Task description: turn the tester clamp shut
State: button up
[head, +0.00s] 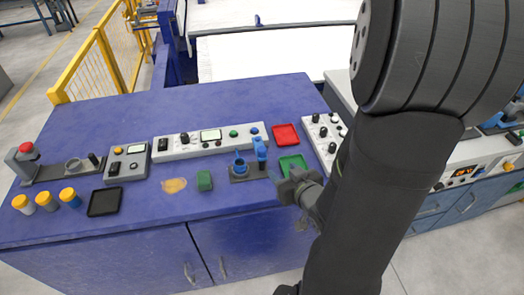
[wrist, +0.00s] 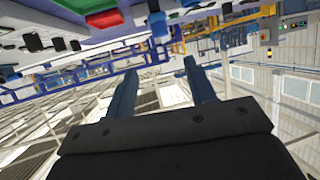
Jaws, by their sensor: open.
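A small fixture with a dark base (head: 246,174), a blue cup-like piece (head: 239,160) and an upright blue handle (head: 261,151) stands on the blue bench; it looks like the tester clamp. A blue upright part, likely the same handle, shows at the top of the wrist view (wrist: 158,22). My gripper (head: 287,186) is just right of and nearer than this fixture, apart from it in the head view. Its two blue fingers are spread with nothing between them in the wrist view (wrist: 160,72). My arm covers the right of the bench.
A green tray (head: 292,164) lies behind my gripper, with a red tray (head: 285,135) beyond it. A long control panel (head: 210,141) is behind. Capped jars (head: 46,202) and a black tray (head: 105,202) are far left.

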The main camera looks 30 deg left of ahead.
aim_at(264, 153)
jog(key=x, duration=1.7)
jog(key=shift+s, duration=0.1)
grip_shut()
